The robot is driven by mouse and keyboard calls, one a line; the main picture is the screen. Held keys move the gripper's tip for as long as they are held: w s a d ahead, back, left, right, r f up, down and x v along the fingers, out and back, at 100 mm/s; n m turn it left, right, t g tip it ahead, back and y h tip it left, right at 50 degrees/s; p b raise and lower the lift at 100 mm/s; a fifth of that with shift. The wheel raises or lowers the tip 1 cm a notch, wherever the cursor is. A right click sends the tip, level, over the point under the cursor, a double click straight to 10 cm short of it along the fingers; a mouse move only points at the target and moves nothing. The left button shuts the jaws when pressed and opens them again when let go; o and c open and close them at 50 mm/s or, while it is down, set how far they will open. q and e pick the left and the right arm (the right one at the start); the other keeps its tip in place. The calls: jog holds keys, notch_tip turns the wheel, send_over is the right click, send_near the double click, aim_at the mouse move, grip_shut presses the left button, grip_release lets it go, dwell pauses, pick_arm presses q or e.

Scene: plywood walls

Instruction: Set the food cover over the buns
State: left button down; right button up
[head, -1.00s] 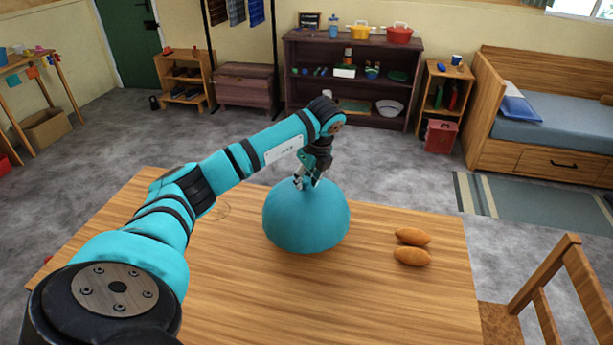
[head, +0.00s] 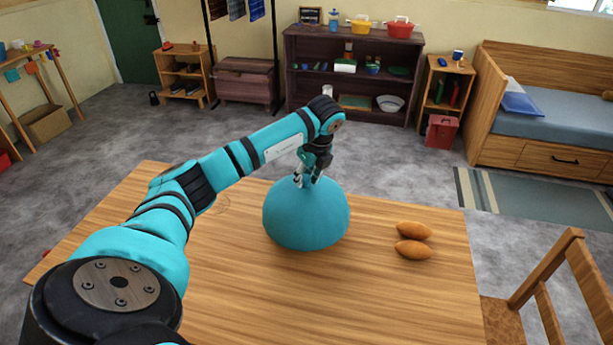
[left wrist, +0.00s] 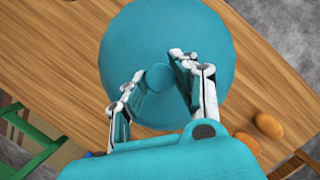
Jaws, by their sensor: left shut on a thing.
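The food cover (head: 306,222) is a teal dome, upright at the middle of the wooden table (head: 240,290). My left gripper (head: 307,180) is at its top, shut on its small knob. In the left wrist view the fingers (left wrist: 157,88) stand on both sides of the round knob on the cover (left wrist: 165,35). I cannot tell for sure whether its rim touches the table. Two brown buns, a far one (head: 414,231) and a near one (head: 413,250), lie side by side to the right of the cover, uncovered. My right gripper is not in view.
A wooden chair (head: 545,290) stands at the table's right. The table between the cover and the buns is clear. A dark shelf (head: 350,75) with pots and a bed (head: 550,120) stand far behind. A green chair (left wrist: 35,145) shows in the left wrist view.

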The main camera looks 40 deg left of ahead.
pick_arm(q)
jog(key=shift+f, duration=0.2)
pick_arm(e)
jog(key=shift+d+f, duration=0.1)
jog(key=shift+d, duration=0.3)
pick_arm(q)
jog(key=shift+f, duration=0.1)
jog(key=shift+f+b, duration=0.75)
jog(key=shift+f, duration=0.2)
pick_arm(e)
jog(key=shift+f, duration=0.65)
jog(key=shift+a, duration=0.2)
pick_arm(q)
jog(key=shift+f, duration=0.2)
jog(key=shift+f+b, duration=0.35)
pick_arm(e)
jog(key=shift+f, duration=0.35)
pick_arm(q)
jog(key=shift+f, duration=0.15)
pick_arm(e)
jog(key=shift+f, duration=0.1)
